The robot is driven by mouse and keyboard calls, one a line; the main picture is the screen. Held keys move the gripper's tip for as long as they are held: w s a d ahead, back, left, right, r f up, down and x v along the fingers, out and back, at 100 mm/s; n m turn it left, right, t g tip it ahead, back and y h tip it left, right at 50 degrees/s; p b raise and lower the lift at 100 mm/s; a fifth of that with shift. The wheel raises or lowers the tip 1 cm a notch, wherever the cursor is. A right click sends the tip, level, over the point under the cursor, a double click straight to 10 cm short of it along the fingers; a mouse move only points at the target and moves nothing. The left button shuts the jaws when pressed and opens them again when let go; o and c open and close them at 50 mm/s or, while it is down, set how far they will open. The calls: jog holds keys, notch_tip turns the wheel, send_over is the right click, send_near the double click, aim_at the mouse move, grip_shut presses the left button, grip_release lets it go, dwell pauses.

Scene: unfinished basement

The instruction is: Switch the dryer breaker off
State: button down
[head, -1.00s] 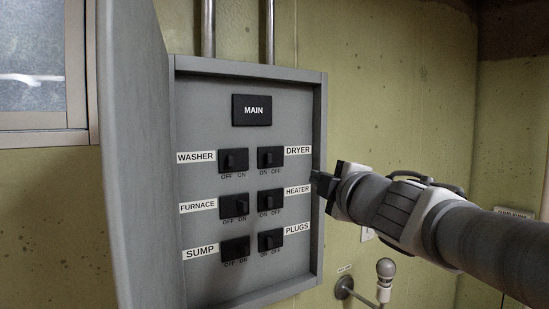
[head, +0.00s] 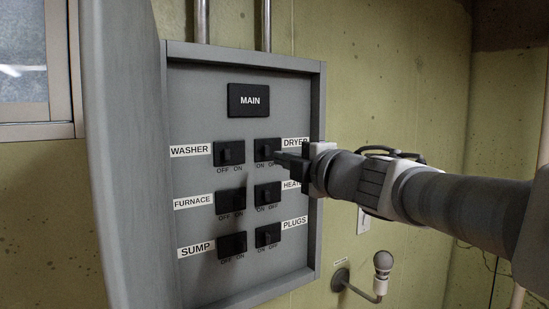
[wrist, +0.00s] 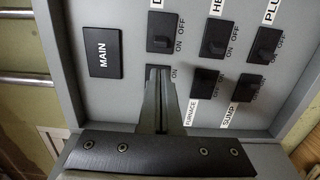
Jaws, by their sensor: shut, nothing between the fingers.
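The dryer breaker (head: 267,150) is a black switch at the top of the panel's right column, ON marked at its left and OFF at its right. Its toggle appears to lean to the ON side. My gripper (head: 277,156) is shut and empty, its dark tip at the breaker's right edge, covering part of the OFF mark and the DRYER label (head: 295,142). I cannot tell whether it touches. In the wrist view the dryer breaker (wrist: 160,39) shows beyond the shut fingertips (wrist: 158,71), which overlap the washer breaker (wrist: 152,78).
Other breakers sit close by: the heater breaker (head: 267,194) below, the washer breaker (head: 229,153) at left, and the MAIN block (head: 248,100) above. The open panel door (head: 125,160) stands at left. A bulb fixture (head: 382,265) is on the wall at lower right.

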aim_at(256, 152)
jog(key=x, duration=0.8)
jog(key=shift+w+a+f, duration=0.1)
jog(key=shift+w+a, duration=0.1)
jog(key=shift+w, duration=0.15)
jog(key=shift+d, duration=0.1)
jog(key=shift+d+n+g+y, duration=0.15)
jog(key=shift+n+g+y, duration=0.15)
jog(key=shift+y, duration=0.1)
